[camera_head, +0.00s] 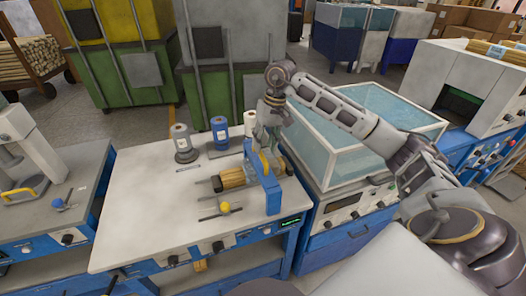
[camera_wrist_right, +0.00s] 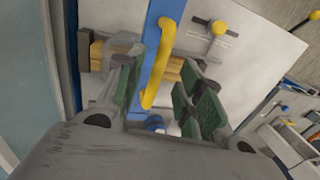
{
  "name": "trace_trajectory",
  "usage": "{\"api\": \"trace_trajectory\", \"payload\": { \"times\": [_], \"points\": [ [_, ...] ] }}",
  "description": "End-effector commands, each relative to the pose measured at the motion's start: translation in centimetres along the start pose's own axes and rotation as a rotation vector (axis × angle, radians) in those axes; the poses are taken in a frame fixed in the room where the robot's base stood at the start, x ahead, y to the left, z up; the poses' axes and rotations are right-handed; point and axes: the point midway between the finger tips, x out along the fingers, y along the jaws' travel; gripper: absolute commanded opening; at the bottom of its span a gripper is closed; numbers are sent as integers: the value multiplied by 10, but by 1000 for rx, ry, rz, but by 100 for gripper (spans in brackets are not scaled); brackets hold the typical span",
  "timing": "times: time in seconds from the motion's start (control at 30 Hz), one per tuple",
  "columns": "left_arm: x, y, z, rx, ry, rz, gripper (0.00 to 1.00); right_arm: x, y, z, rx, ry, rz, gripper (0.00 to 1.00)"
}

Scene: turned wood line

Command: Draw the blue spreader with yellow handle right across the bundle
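The blue spreader (camera_head: 270,188) stands upright on the white worktable, across the right part of the wooden bundle (camera_head: 232,179). Its yellow handle (camera_head: 264,163) faces my right gripper (camera_head: 268,143), which is right above and behind it. In the right wrist view the blue spreader (camera_wrist_right: 156,50) and the yellow handle (camera_wrist_right: 168,45) run between the fingers of my right gripper (camera_wrist_right: 162,85). The fingers are spread, with visible gaps on both sides of the handle. The bundle (camera_wrist_right: 105,55) is partly hidden by the fingers. My left gripper is not in view.
The worktable (camera_head: 140,200) has free room left of the bundle. A grey spool (camera_head: 184,145), a blue spool (camera_head: 219,133) and a white roll (camera_head: 250,122) stand at its back. A yellow-knobbed lever (camera_head: 225,207) is at the front. A glass-walled tank (camera_head: 345,140) stands at right.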

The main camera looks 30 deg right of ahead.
Motion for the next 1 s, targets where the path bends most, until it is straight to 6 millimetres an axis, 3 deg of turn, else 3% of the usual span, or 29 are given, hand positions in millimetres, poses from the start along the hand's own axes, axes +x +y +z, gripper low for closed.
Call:
{"api": "trace_trajectory", "payload": {
  "times": [0.33,0.77,1.0],
  "points": [
    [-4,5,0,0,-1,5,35,32,0,0,-1,-2,-1,37],
    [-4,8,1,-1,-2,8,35,37,0,0,-1,0,0,37],
    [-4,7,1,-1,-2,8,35,37,0,0,-1,0,0,8]
  ]
}}
